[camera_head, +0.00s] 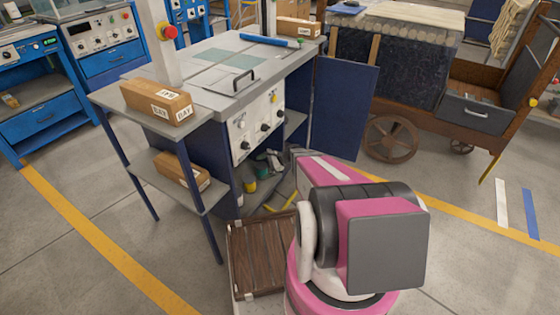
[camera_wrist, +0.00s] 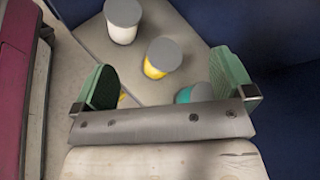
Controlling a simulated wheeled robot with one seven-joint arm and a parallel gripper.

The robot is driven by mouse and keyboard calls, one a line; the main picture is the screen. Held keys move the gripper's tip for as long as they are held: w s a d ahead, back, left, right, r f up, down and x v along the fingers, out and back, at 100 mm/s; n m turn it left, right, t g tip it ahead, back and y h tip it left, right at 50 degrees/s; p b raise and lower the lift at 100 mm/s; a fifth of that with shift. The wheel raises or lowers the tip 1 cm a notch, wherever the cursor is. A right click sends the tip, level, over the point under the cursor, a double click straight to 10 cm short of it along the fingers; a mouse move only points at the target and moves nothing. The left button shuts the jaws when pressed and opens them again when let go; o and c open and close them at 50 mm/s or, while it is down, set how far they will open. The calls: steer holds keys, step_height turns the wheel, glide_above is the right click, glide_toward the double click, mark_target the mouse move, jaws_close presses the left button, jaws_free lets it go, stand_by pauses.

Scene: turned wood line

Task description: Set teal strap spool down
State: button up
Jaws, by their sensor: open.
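The teal strap spool (camera_wrist: 184,96) shows in the wrist view as a teal side under a grey round top. It stands near my right finger, and my gripper's palm bar hides its lower part. My gripper (camera_wrist: 165,80) has its two green-padded fingers spread wide, with nothing clamped between them. In the head view my gripper (camera_head: 272,160) reaches into the open bay under the grey bench, mostly hidden by my arm. A yellow spool (camera_wrist: 155,71) and a white spool (camera_wrist: 122,34) stand upright on the grey shelf (camera_wrist: 88,35) beyond the fingers.
Dark blue panels (camera_wrist: 285,110) bound the bay at the right. The blue door (camera_head: 344,105) stands open. A side rack (camera_head: 180,205) with boxes (camera_head: 157,103) is at the left. A wooden cart (camera_head: 485,75) stands at the right. Floor is clear at the lower left.

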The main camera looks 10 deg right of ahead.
steer(key=s+d+r+n+g+h, duration=0.1)
steer(key=s+d+r+n+h, duration=0.1)
steer(key=s+r+n+h, duration=0.4)
steer(key=s+d+r+n+h, duration=0.2)
steer(key=s+r+n+h, duration=0.4)
steer(key=s+r, duration=0.6)
step_height(320, 180, up, 3)
steer(key=shift+s+f+n+g, duration=0.15)
steer(key=shift+s+n+g, duration=0.25)
steer(key=shift+n, duration=0.6)
